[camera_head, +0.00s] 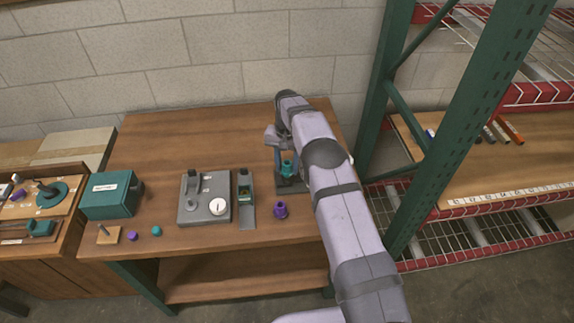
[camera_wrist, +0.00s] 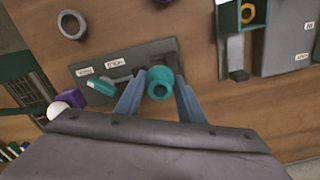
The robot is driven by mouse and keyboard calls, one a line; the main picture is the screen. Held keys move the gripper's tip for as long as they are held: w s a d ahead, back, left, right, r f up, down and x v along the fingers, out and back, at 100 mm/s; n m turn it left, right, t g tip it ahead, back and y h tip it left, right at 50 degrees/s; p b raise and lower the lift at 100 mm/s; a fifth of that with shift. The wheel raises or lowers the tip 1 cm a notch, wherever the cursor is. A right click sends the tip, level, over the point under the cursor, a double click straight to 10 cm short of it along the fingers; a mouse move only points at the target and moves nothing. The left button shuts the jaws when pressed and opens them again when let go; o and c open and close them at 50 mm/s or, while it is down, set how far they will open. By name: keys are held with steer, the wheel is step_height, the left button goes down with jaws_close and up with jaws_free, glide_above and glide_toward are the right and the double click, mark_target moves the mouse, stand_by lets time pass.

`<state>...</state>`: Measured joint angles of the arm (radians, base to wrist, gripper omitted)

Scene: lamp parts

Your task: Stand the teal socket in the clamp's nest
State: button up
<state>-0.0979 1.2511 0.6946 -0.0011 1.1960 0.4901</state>
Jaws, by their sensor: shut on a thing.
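My gripper (camera_head: 286,174) is over the grey clamp base (camera_head: 295,188) at the right of the bench. It is shut on the teal socket (camera_head: 287,165), which looks upright. In the wrist view the teal socket (camera_wrist: 160,84) sits between the two blue-grey fingers (camera_wrist: 158,94), its round open end facing the camera. Behind it is the clamp's grey plate (camera_wrist: 165,56), with white labels and a teal handle (camera_wrist: 101,86) to the left. The nest cannot be made out; the socket and fingers cover that part of the plate. Whether the socket touches the plate I cannot tell.
A purple socket (camera_head: 280,210) stands in front of the clamp. A green rack post (camera_head: 375,95) stands close on the right.

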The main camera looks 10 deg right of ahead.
steer(key=shift+f+b, duration=1.3)
steer(key=shift+f, duration=0.15)
stand_by(2.0)
steer(key=o, duration=1.2)
steer(key=shift+r, duration=0.15)
step_height(320, 180, up, 7)
steer(key=shift+f+b, duration=0.1)
steer(key=shift+b, duration=1.05)
